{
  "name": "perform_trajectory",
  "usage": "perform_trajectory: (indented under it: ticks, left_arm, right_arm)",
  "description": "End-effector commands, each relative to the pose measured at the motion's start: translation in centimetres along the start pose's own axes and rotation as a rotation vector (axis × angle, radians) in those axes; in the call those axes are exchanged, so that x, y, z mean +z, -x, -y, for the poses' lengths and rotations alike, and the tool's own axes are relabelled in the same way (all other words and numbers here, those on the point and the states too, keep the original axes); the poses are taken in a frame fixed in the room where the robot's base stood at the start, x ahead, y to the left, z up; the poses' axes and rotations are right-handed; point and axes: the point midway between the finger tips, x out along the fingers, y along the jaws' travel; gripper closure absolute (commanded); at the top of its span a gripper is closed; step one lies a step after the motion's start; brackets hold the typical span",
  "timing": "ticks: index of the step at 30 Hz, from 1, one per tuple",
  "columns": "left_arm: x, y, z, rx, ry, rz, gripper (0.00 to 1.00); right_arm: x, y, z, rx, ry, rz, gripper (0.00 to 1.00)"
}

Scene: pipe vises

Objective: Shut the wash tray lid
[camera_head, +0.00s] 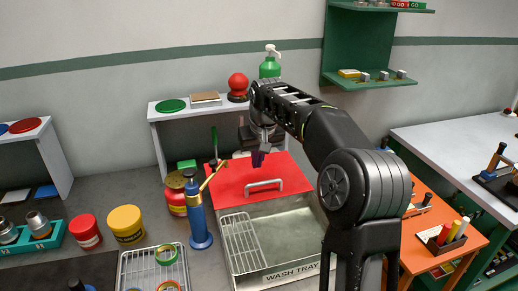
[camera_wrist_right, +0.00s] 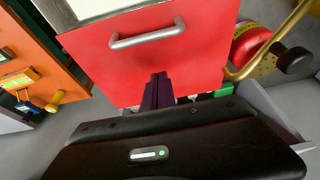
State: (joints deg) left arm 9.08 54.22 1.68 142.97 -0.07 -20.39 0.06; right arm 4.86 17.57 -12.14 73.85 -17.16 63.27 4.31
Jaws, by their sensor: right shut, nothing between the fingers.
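The wash tray (camera_head: 300,270) is a light metal basin with its name on the front edge. Its red lid (camera_head: 233,183) covers only the back part, so the front of the basin is uncovered. A metal bar handle (camera_head: 263,185) sits near the lid's front edge; the lid (camera_wrist_right: 195,75) and handle (camera_wrist_right: 148,36) also show in the right wrist view. My right gripper (camera_head: 258,158) is shut and empty, its dark purple fingers (camera_wrist_right: 158,90) over the lid's back part, behind the handle. Whether the fingertips touch the lid is unclear. My left gripper is out of view.
A wire rack (camera_head: 242,243) sits in the basin's left side. A blue pump bottle (camera_head: 197,215) with a brass lever and a red-yellow can (camera_head: 175,195) stand close left. A white shelf (camera_head: 165,114) is behind; an orange bench (camera_head: 448,262) is at right.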

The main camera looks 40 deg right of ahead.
Motion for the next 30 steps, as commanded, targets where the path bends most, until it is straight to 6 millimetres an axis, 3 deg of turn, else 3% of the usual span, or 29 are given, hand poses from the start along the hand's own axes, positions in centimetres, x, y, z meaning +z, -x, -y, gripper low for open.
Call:
perform_trajectory:
  ticks: [2, 12, 30]
  left_arm:
    - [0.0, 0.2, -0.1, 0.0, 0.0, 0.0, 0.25]
    - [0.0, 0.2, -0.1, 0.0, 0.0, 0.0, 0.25]
    - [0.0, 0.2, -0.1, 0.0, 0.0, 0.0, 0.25]
  right_arm:
    - [0.1, -1.7, -0.1, 0.001, -0.001, 0.004, 1.0]
    - [3.7, -0.8, 0.0, 0.0, 0.001, -0.001, 1.0]
    - [4.0, -0.8, 0.0, 0.0, 0.001, 0.0, 1.0]
